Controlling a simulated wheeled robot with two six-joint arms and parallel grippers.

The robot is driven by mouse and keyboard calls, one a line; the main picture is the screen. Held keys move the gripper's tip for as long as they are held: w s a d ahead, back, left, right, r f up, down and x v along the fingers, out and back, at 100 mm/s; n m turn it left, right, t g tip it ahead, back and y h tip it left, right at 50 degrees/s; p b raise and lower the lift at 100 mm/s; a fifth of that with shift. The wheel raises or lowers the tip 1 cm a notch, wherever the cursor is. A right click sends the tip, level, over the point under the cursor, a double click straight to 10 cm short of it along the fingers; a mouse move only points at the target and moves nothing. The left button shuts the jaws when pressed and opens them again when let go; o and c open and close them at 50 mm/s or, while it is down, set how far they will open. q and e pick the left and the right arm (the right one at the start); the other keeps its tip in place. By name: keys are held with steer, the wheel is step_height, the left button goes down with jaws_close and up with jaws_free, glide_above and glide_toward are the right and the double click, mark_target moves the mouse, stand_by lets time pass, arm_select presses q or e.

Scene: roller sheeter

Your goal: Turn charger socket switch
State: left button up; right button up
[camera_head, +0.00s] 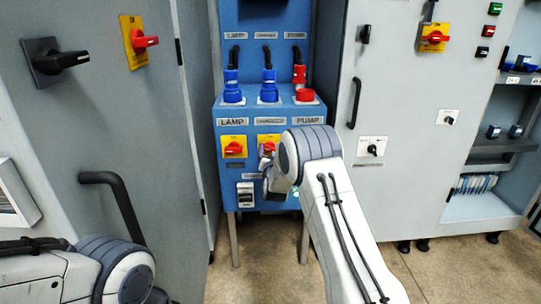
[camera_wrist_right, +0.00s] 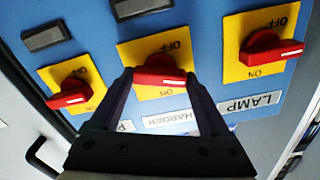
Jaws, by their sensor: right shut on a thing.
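The charger socket switch (camera_wrist_right: 158,76) is a red rotary knob on a yellow plate, the middle of three in the right wrist view. Its label reads CHARGER, and OFF and ON are printed on opposite sides of the knob. It also shows in the head view (camera_head: 268,147), partly hidden by my right wrist. My right gripper (camera_wrist_right: 160,80) is shut on the knob, one finger at each end. In the head view my right gripper (camera_head: 270,172) is mostly hidden behind the wrist. My left arm shows at the lower left, but its gripper is not visible.
The lamp switch (camera_head: 234,147) sits left of the charger switch in the head view. The pump switch (camera_wrist_right: 70,95) is on its other side. Plugs in blue (camera_head: 269,90) and red (camera_head: 300,82) stand above. Grey cabinets (camera_head: 130,110) flank the blue unit; open floor lies in front.

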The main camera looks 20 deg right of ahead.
steer(key=shift+m+b, duration=4.7)
steer(key=shift+m, duration=2.2)
steer(key=o, duration=1.2)
